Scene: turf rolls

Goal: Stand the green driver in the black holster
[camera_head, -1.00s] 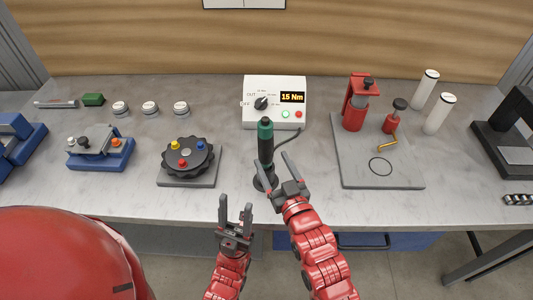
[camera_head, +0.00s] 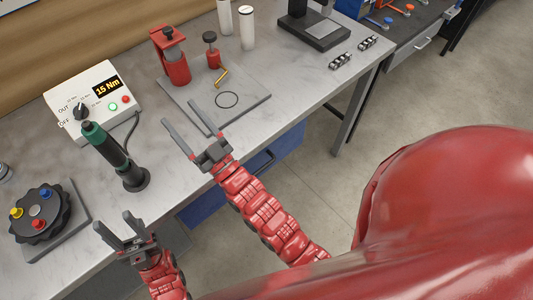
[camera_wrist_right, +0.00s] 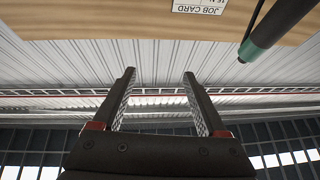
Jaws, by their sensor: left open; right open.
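The green driver (camera_head: 100,139), with a dark handle and a green band and collar, stands upright in the black holster (camera_head: 134,178) on the bench, in front of the torque controller. In the right wrist view the driver (camera_wrist_right: 272,28) shows at the upper right, outside the fingers. My right gripper (camera_head: 178,111) is open and empty, to the right of the driver and apart from it; its fingers also show in the right wrist view (camera_wrist_right: 159,73). My left gripper (camera_head: 112,218) is open and empty near the bench's front edge, below the driver in the picture.
The controller (camera_head: 92,98) reads 15 Nm, and its cable runs beside the driver. A black knob fixture (camera_head: 38,212) sits at left. A grey plate (camera_head: 240,100) with a red press (camera_head: 172,60) lies at right. White cylinders (camera_head: 247,28) stand behind it.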

